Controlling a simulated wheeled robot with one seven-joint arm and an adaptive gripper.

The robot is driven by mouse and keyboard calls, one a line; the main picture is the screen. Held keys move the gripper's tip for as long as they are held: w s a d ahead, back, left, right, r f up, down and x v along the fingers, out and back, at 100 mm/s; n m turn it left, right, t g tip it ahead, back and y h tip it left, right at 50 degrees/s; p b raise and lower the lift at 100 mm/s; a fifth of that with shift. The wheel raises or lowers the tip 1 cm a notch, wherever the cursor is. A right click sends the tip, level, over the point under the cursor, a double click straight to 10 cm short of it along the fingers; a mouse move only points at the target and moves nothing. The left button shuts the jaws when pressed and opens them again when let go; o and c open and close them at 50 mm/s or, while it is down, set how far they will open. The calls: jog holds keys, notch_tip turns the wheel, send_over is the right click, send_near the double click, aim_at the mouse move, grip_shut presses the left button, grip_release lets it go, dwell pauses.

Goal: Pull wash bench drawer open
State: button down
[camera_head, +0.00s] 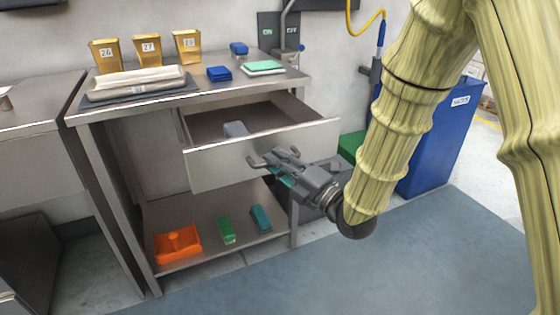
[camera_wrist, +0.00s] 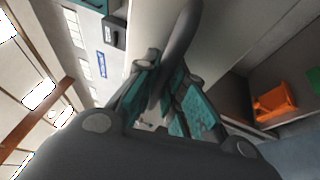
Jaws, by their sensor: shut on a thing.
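The wash bench drawer (camera_head: 220,166) is a steel drawer under the bench top, and it stands well open. A grey item (camera_head: 235,129) lies inside it. My gripper (camera_head: 272,166) is at the front of the drawer, shut on the grey bar handle (camera_head: 257,162). In the wrist view the handle (camera_wrist: 182,38) runs between the teal finger pads of my gripper (camera_wrist: 168,95). Part of the handle is hidden by the fingers.
The wash bench top (camera_head: 215,91) holds gold cups, folded cloths and blue items. The lower shelf (camera_head: 205,237) holds an orange caddy (camera_head: 178,244) and green and teal brushes. A blue bin (camera_head: 440,140) stands at the right. The blue-grey floor (camera_head: 400,260) in front is clear.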

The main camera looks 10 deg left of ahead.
jog(key=c, duration=1.8)
grip_release()
jog(key=shift+o, duration=0.2)
jog(key=v, duration=1.2)
jog(key=shift+s+f, duration=0.1)
